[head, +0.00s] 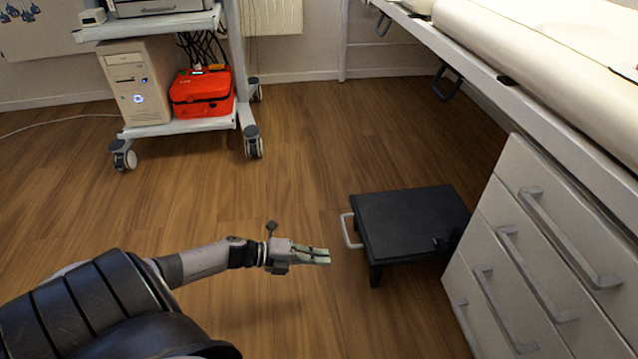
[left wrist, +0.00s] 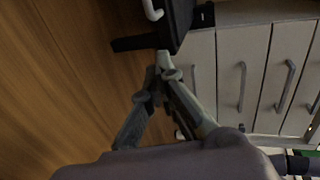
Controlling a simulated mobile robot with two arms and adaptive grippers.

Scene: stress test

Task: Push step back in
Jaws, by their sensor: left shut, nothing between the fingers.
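A low black step (head: 410,222) stands on the wooden floor, with a pale handle (head: 350,231) on its left side. Its right end is close to the white drawer unit under the exam couch. My left gripper (head: 328,256) is shut and empty, a little left of the step and below its handle, pointing right. In the left wrist view my left gripper (left wrist: 160,72) has its fingers together near a leg of the step (left wrist: 178,22); I cannot tell whether they touch. The handle (left wrist: 152,10) shows at the top of that view. My right gripper is not in view.
White drawers (head: 540,250) with grey handles stand at the right, below the exam couch (head: 540,50). A wheeled cart (head: 185,128) holding a computer tower (head: 137,82) and a red case (head: 202,94) stands at the back left. The floor between is clear.

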